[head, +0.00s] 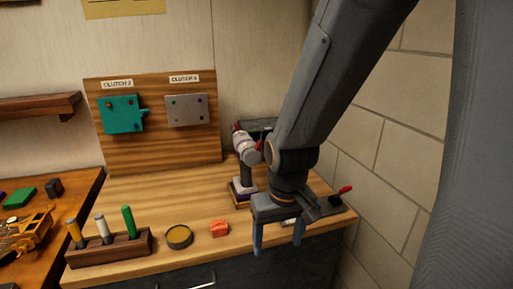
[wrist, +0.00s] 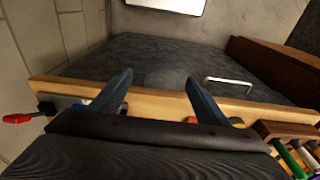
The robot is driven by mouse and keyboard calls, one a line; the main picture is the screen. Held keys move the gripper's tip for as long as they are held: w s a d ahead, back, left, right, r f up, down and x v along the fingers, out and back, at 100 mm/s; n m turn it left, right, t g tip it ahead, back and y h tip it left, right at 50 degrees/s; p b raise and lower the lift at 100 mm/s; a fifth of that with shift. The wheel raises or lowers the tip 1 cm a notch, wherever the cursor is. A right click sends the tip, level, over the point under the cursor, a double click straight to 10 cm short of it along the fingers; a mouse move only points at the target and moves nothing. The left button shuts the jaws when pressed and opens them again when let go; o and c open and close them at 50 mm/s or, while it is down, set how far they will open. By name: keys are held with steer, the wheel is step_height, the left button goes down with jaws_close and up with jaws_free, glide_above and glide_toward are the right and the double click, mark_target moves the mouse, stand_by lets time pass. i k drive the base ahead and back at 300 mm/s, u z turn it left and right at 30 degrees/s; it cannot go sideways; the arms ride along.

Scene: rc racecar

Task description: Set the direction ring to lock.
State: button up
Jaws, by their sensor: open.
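A small tool with a pale body and red parts (head: 244,148) sits tilted on top of a dark upright post on a small base (head: 243,190), in the head view. I cannot make out which part is the direction ring, or its setting; my arm partly covers this area. My gripper (head: 278,235) is open and empty, fingers pointing down at the bench's front edge, right of and nearer than the tool. In the wrist view my gripper (wrist: 158,78) shows both fingers apart with nothing between them. The tool is not recognisable there.
The wooden bench (head: 140,198) holds a rack with several handled tools (head: 110,248), a round tin (head: 179,236), an orange block (head: 219,229) and a red-handled tool (head: 340,192). A clutch board (head: 150,150) stands behind. A block wall (head: 380,170) bounds the right.

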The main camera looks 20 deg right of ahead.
mark_target(252, 156)
steer(key=z, duration=0.8)
steer(key=k, duration=1.1)
steer(key=z, duration=0.65)
steer(key=i, duration=0.75)
steer(key=u, duration=0.4)
